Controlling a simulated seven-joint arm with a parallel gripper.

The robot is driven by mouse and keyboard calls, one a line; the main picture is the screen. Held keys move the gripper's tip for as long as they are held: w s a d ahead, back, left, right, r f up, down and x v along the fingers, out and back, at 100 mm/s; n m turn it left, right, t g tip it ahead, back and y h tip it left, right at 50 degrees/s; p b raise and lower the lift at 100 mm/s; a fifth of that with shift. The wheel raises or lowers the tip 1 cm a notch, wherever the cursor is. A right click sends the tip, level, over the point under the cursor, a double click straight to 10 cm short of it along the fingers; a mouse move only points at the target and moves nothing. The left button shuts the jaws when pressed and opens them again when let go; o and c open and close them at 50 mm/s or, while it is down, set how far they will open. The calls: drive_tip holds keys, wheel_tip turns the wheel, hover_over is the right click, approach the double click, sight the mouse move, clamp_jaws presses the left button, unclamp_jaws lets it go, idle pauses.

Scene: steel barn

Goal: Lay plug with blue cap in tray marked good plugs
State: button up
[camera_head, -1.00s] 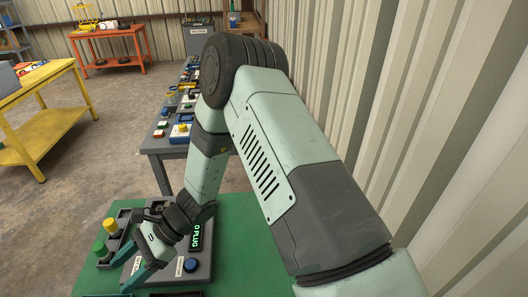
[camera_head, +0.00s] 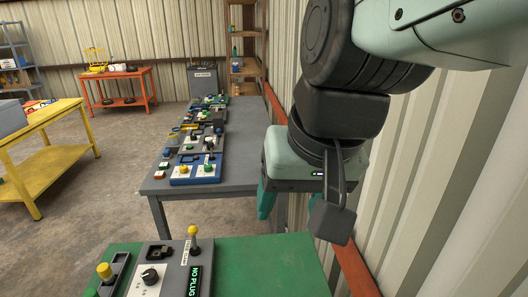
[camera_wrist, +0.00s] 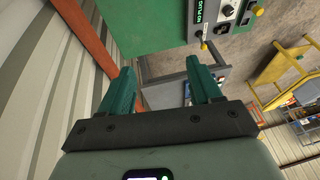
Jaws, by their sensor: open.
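No plug with a blue cap and no tray marked good plugs shows in the current views. My gripper (camera_wrist: 160,85) is open and empty in the wrist view, its two teal fingers apart. In the head view it hangs at the right, near the corrugated wall, with its fingers partly hidden. The grey test box (camera_head: 165,272) stands on the green bench, its display reading "NO PLUG"; it also shows at the top of the wrist view (camera_wrist: 229,12).
A yellow-tipped lever (camera_head: 194,238) rises from the box. The green bench top (camera_head: 262,262) is bare right of it. A grey table (camera_head: 236,160) with several control boxes stands behind. The corrugated wall (camera_head: 440,200) closes the right side.

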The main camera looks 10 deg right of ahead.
drive_tip(key=shift+t+h, duration=0.7)
drive_tip(key=shift+t, duration=0.2)
drive_tip(key=s+d, duration=0.1)
drive_tip(key=s+d+r, duration=0.2)
drive_tip(key=d, duration=0.1)
drive_tip(key=shift+d, duration=0.1)
